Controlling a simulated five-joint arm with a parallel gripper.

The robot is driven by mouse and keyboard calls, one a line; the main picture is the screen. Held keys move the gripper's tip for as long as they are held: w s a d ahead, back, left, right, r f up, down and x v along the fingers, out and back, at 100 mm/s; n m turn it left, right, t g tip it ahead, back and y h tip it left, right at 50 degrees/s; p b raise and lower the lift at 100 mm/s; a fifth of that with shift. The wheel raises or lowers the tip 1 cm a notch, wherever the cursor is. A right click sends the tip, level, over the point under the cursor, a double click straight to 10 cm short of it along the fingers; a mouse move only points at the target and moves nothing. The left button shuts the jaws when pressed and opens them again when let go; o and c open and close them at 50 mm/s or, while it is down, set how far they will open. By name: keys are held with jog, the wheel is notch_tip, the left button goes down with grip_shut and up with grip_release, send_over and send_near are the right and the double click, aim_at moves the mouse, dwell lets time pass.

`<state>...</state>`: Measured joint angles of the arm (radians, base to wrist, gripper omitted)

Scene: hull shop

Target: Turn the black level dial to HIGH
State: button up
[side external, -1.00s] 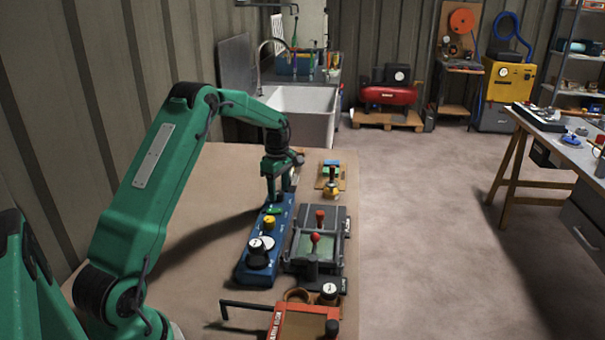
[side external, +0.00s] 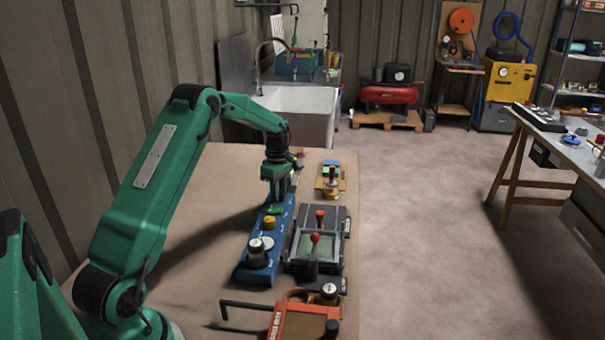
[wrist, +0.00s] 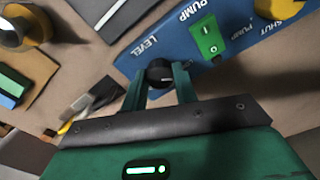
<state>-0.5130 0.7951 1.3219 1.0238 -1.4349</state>
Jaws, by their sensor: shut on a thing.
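The black level dial (wrist: 160,74) sits on the blue panel (wrist: 165,45) by the printed word LEVEL. In the wrist view my gripper (wrist: 163,85) has its two green fingers on either side of the dial, shut on it. A small pale mark shows on the dial's face; the position marks around it are too small or hidden to read. In the side view my gripper (side external: 274,198) reaches down at the far end of the blue panel (side external: 245,272), and its fingers hide the dial there.
A grey box with red-topped levers (side external: 316,238) stands close to the right. The table left of the panel is clear.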

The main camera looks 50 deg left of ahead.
jog(key=shift+m, duration=0.3)
jog(key=m, duration=0.5)
jog(key=shift+r, duration=0.1)
jog(key=m, duration=0.6)
jog(key=shift+m, duration=0.3)
jog(key=m, duration=1.1)
jog(key=shift+m, duration=0.4)
jog(key=o, duration=1)
jog(key=shift+c, duration=0.2)
